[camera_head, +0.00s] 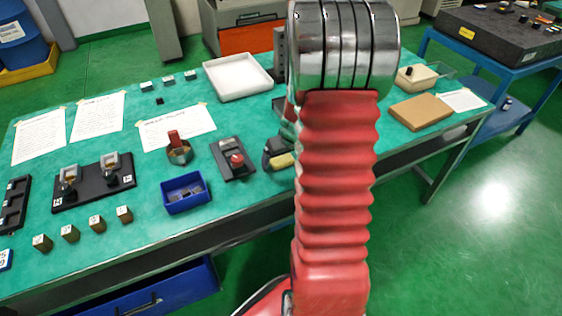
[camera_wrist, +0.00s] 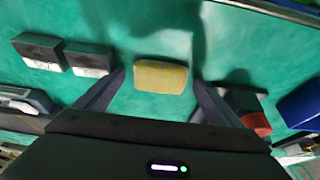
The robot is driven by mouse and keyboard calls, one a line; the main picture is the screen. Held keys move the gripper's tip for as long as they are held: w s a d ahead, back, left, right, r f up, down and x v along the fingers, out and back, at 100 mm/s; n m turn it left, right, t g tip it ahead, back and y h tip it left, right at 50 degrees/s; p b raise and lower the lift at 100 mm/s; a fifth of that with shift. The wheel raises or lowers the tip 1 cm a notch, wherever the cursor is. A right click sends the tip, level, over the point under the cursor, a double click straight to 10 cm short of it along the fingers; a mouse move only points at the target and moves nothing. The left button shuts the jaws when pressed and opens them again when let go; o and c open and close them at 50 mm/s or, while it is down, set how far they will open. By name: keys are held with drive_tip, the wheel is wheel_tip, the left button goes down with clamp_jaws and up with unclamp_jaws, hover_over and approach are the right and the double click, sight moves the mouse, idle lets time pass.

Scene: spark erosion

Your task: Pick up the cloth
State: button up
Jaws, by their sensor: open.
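The cloth appears to be the small yellow, block-like folded pad (camera_wrist: 160,77) on the green table top in the wrist view. In the head view its yellow side (camera_head: 282,161) shows just left of my arm. My gripper (camera_wrist: 159,80) is open, with one dark finger on each side of the pad and a gap on both sides. I cannot tell how far the fingertips are above the table. In the head view my arm hides most of the gripper.
In the wrist view two dark blocks (camera_wrist: 62,57) lie left of the pad. The device with the red knob (camera_wrist: 256,122) and the blue bin (camera_wrist: 300,103) are to the right. In the head view a white tray (camera_head: 238,78) stands behind, and a brown board (camera_head: 420,111) lies right.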

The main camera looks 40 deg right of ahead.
sight(282, 160)
drive_tip(key=shift+c, duration=0.2)
drive_tip(key=c, duration=1.1)
drive_tip(key=shift+r, duration=0.1)
wheel_tip(282, 160, up, 10)
idle(0.3)
